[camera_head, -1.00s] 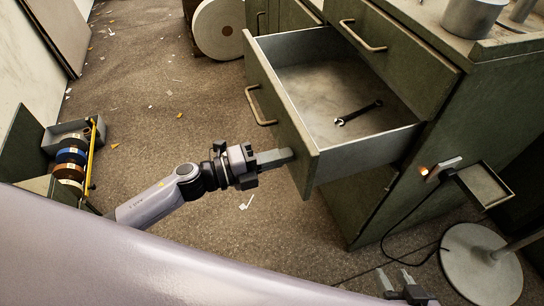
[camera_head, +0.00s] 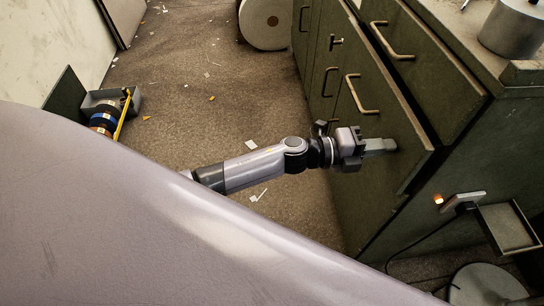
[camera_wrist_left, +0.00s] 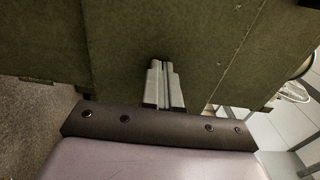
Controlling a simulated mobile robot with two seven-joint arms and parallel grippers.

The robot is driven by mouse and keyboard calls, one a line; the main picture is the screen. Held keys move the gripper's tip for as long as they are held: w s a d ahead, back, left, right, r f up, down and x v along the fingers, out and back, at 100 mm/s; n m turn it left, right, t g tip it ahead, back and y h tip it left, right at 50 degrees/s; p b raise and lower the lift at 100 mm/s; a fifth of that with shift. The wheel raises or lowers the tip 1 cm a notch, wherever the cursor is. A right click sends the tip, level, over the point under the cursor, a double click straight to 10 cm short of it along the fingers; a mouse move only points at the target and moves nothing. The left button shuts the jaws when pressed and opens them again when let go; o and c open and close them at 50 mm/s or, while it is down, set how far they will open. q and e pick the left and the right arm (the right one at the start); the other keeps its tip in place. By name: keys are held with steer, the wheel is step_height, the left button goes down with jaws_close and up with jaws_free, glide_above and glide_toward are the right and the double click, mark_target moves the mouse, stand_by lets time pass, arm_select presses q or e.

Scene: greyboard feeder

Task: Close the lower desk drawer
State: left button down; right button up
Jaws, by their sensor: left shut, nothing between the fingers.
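The lower desk drawer (camera_head: 385,105) has a green front with a metal bar handle (camera_head: 361,93). Its front now sits close to the cabinet, and its inside is hidden. The front's right edge seems to stand slightly proud of the cabinet; I cannot tell if it is fully in. My left gripper (camera_head: 382,146) is shut and empty, its fingertips at the right part of the drawer front, below and right of the handle. In the left wrist view the closed fingers (camera_wrist_left: 163,85) point at the green panel, seemingly touching it. My right gripper is out of view.
An upper drawer (camera_head: 425,70) is above, under the worktop with a metal pot (camera_head: 515,25). A small device with a glowing light (camera_head: 460,200) and a tray (camera_head: 508,228) stick out at the right. The floor (camera_head: 220,110) left of the cabinet is mostly clear, with paper scraps.

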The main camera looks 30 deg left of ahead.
arm_select(q)
steer(key=x, duration=0.3)
steer(key=shift+d+r+b, duration=0.1)
steer(key=shift+r+b, duration=0.05)
steer(key=shift+b, duration=0.2)
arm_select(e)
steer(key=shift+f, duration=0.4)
arm_select(q)
steer(key=shift+w+r, duration=0.1)
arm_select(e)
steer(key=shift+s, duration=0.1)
